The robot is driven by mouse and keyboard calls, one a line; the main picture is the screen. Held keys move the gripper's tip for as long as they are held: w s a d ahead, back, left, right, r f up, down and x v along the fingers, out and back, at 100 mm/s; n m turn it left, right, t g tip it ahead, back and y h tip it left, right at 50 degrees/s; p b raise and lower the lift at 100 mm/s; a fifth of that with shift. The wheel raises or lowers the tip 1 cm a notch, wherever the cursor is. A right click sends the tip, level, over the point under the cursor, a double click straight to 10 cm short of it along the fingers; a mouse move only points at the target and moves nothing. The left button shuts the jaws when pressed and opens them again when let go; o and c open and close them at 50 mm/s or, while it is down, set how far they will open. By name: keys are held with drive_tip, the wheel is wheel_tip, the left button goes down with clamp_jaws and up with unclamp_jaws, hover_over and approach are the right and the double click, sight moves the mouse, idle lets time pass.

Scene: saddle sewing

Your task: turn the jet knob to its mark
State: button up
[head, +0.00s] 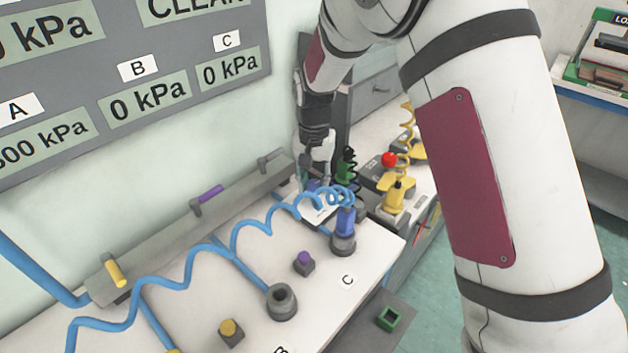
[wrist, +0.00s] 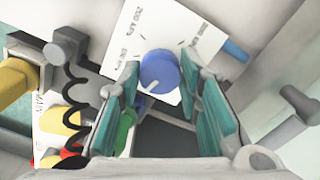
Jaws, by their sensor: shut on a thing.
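The jet knob (wrist: 158,68) is a round blue knob with a white pointer line. In the wrist view the line points to the lower left. A white card (wrist: 198,42) with printed kPa labels and short tick marks lies behind the knob; the lettering is too small to read fully. My gripper (wrist: 160,76) has its teal-padded fingers on either side of the knob and is shut on it. In the head view my gripper (head: 316,172) points down at the back end of the white bench, and the knob is mostly hidden there.
A blue coiled hose (head: 190,278) runs to a blue fitting (head: 345,219) beside my gripper. Yellow (head: 395,198) and green fittings stand to the right. A grey rail (head: 190,225) with coloured handles lies along the wall. A pressure panel (head: 185,55) hangs above.

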sight(314, 184)
drive_tip(key=m+p, duration=0.1)
drive_tip(key=m, duration=0.3)
drive_tip(key=shift+m, duration=0.3)
drive_tip(key=shift+m+p, duration=0.3)
drive_tip(key=shift+m, duration=1.5)
drive_tip(key=o, duration=1.1)
drive_tip(key=shift+o, duration=0.2)
drive_tip(key=shift+r, duration=0.1)
wheel_tip(314, 184, up, 12)
